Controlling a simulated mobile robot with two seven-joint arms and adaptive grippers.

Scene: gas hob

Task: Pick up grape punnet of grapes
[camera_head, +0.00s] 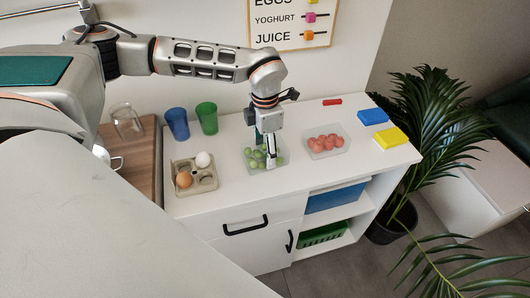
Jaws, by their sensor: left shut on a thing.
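The grape punnet (251,167) is a clear tray of green grapes standing on the white counter (235,196). My left gripper (271,162) points straight down at the punnet's right side. Its fingers are shut on the punnet and hide part of it and some grapes. The punnet appears level and at or very near the counter top; I cannot tell whether it touches. My right gripper is not in view.
A punnet of red fruit (326,142) stands close on the right. An egg tray (196,181) is on the left, with blue (177,124) and green (207,118) cups behind. Blue (373,116) and yellow (391,138) blocks lie far right. A plant (440,140) stands beyond.

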